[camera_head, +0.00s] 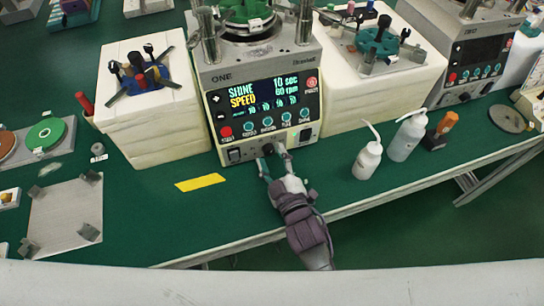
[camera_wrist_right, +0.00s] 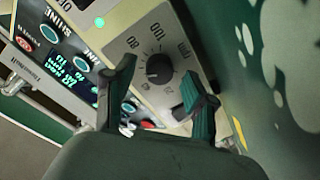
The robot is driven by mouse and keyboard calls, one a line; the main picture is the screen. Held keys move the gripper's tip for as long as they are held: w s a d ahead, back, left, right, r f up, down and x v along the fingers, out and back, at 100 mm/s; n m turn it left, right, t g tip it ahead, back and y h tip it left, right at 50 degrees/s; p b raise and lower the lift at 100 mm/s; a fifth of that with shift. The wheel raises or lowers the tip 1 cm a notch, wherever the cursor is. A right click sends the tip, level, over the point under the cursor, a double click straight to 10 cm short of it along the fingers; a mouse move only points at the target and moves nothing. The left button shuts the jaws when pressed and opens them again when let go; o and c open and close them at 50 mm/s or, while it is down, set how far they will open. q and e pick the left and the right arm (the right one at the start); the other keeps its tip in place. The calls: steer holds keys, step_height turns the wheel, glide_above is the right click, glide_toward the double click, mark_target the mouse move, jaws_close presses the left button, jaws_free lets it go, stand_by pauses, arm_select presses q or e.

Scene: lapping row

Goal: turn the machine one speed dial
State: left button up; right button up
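Machine one (camera_head: 262,100) stands at the back middle of the green bench, its lit display reading SHINE 10 sec and a SPEED value in rpm. Its speed dial (camera_wrist_right: 158,72) is a dark round knob on a pale plate with a printed scale including 80 and 100. In the head view the dial (camera_head: 268,149) is low on the front, partly beside my fingers. My right gripper (camera_head: 276,165) is at this dial. In the right wrist view its fingers (camera_wrist_right: 158,92) are apart, one on either side of the knob, with no clear contact. My left gripper is out of view.
A yellow strip (camera_head: 200,182) lies left of my right arm. Two white bottles (camera_head: 368,158) stand to its right. White blocks (camera_head: 150,125) flank the machine, and another machine (camera_head: 470,55) is at the right. A grey plate (camera_head: 62,215) lies at left. The bench front is mostly clear.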

steer(key=v, duration=1.2)
steer(key=shift+f, duration=0.1)
stand_by(0.4)
